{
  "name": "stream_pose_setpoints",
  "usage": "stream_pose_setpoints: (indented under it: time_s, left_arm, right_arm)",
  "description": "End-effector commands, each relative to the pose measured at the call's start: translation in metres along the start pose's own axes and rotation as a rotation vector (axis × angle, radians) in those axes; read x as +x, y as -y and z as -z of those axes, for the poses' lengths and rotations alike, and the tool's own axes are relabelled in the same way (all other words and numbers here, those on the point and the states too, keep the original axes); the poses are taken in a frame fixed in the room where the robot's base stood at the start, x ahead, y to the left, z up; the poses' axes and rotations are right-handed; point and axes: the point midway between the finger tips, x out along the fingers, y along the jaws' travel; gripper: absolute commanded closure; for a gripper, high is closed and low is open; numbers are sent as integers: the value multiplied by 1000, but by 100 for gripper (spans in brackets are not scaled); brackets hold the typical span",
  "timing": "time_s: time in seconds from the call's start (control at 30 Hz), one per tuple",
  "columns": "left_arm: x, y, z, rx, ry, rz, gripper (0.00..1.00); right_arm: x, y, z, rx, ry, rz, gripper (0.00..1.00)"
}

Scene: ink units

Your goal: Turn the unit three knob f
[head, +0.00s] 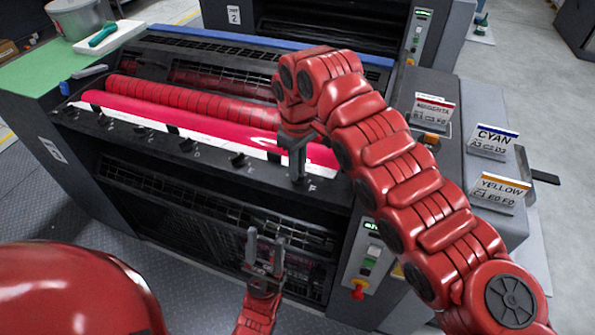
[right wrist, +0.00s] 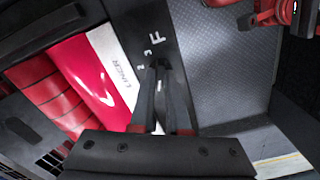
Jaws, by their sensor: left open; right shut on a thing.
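The ink unit (head: 215,205) has a row of small black knobs along its front ledge, with printed letters. Knob f is at the right end, by the letter F (head: 312,187); the knob itself is mostly hidden by the fingers. My right gripper (head: 297,175) points down at the ledge and is shut on knob f. In the right wrist view the right gripper's fingertips (right wrist: 160,68) meet at the knob just below the white F and a small printed scale. My left gripper (head: 266,240) is open and empty, low in front of the unit's grille.
Ink cards, including a cyan card (head: 493,141) and a yellow card (head: 500,188), stand on the right cabinet. A control panel with a red button (head: 358,291) is below right. A green-topped table (head: 45,70) is at left.

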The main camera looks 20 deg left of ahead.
Motion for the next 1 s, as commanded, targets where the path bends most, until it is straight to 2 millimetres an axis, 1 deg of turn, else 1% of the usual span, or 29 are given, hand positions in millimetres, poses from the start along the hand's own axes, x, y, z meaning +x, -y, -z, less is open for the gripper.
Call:
stream_pose_setpoints:
  time_s: [0.2,0.33,0.9,0.93,1.0]
  left_arm:
    - [-6,0,-1,0,0,0,50]
    - [-7,0,-1,0,0,0,50]
    - [-8,0,-1,0,0,0,50]
    - [-8,0,-1,0,0,0,50]
    - [-8,0,-1,0,0,0,50]
  right_arm:
    - [0,-1,0,-105,-2,-2,100]
    - [0,-1,0,-143,0,-1,100]
    - [0,-1,0,-171,0,0,100]
    - [0,-1,0,-171,0,0,81]
    - [0,-1,0,-171,0,0,68]
